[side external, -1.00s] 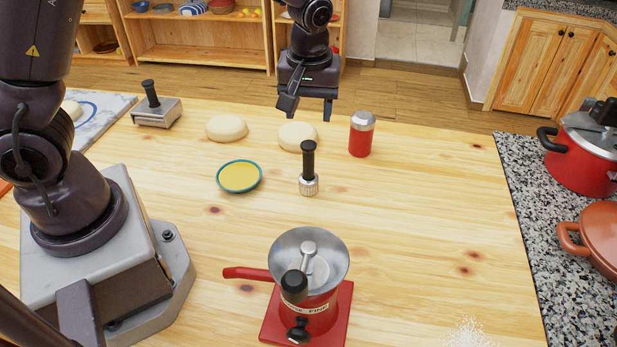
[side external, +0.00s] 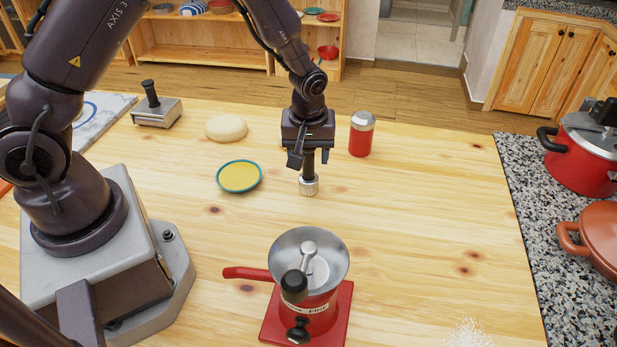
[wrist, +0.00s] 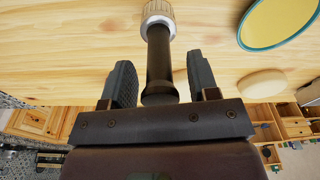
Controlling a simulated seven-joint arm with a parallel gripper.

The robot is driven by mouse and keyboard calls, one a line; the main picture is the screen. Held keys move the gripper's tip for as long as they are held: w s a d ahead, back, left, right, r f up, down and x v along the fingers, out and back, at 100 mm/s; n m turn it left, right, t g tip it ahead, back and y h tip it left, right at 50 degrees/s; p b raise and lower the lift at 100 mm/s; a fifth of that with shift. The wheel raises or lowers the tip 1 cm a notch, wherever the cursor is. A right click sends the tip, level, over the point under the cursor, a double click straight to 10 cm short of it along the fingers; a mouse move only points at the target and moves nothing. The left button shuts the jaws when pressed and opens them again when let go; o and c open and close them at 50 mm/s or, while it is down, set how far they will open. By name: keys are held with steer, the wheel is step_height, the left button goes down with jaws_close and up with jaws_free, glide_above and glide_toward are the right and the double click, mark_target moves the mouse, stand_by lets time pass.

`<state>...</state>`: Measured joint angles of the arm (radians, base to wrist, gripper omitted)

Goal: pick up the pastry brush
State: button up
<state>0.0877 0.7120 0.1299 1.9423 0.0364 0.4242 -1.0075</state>
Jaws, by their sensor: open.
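The pastry brush (side external: 309,187) stands upright on the wooden table, its pale ridged head down and its black handle up. My gripper (side external: 309,159) is over it, pointing down, with its fingers around the upper handle. In the wrist view my gripper (wrist: 160,63) is open, one finger on each side of the brush's black handle (wrist: 158,45), with gaps showing. The handle's top is close to the gripper's palm. In the side view my gripper hides the upper handle.
A teal-rimmed plate (side external: 240,176) lies left of the brush. A red shaker (side external: 361,134) stands close on the right. A dough ball (side external: 226,128) sits behind left; another is mostly hidden behind my gripper. A red grinder (side external: 308,290) stands in front.

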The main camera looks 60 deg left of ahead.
steer(key=shift+f, duration=0.65)
steer(key=c, duration=1)
steer(key=shift+r, duration=0.1)
steer(key=shift+w+r, duration=0.1)
steer(key=shift+r, duration=0.5)
steer(key=s+r, duration=0.7)
steer(key=s, duration=0.2)
steer(key=s+r, duration=0.4)
steer(key=s, duration=0.1)
steer(key=shift+d+r, duration=0.3)
steer(key=shift+d, duration=0.1)
